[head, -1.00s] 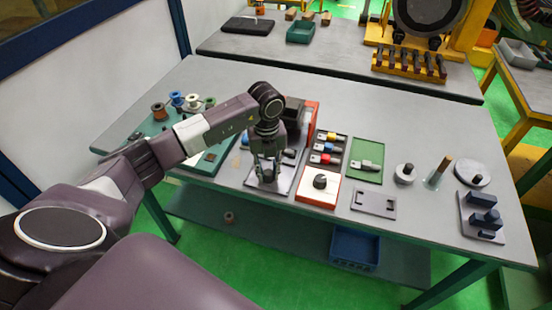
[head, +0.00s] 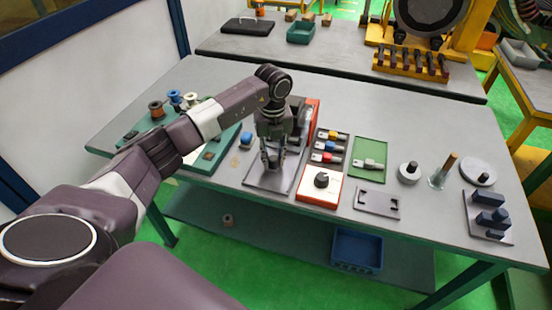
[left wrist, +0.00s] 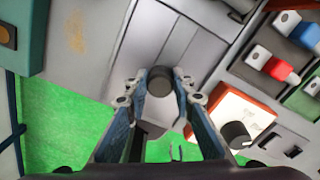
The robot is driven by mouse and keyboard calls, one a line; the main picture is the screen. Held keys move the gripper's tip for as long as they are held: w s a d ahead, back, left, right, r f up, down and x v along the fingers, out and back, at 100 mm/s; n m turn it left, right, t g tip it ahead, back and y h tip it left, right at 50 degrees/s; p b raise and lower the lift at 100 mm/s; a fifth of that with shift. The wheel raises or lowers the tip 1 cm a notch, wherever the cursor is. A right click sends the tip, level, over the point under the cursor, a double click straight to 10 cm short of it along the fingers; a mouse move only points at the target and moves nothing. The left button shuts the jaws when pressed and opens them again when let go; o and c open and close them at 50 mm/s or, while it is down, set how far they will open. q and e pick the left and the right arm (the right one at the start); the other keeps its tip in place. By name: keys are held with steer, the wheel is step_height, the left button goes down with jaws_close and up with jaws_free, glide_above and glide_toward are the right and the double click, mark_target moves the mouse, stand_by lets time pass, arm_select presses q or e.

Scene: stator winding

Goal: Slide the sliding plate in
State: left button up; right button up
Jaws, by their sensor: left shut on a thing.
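The grey sliding plate (left wrist: 165,38) is a flat strip in the left wrist view, with a dark round knob (left wrist: 160,84) at its near end. My left gripper (left wrist: 160,86) is shut on this knob, one finger on each side. In the head view, my left gripper (head: 271,165) is above the flat grey base (head: 262,183) in front of the dark machine with a red side panel (head: 312,112). The wrist and fingers hide most of the plate and the machine's opening there. My right gripper is out of view.
An orange-framed white box with a black dial (head: 320,188) stands just right of the base. A tray of coloured connectors (head: 330,147) and a green tray (head: 368,160) lie beyond it. A green board (head: 212,150) is to the left. The table's front edge is close.

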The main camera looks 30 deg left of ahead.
arm_select(q)
steer(key=shift+w+a+b, duration=0.25)
steer(key=shift+w+b, duration=0.55)
steer(key=shift+w, duration=0.25)
steer(key=shift+w+a+b, duration=0.25)
steer(key=shift+w+b, duration=0.5)
steer(key=shift+w, duration=0.3)
steer(key=o, duration=0.8)
steer(key=shift+o, duration=0.2)
steer(key=shift+r, duration=0.1)
steer(key=shift+r+p, duration=2.5)
steer(key=shift+r, duration=0.45)
steer(key=shift+s+f, duration=0.1)
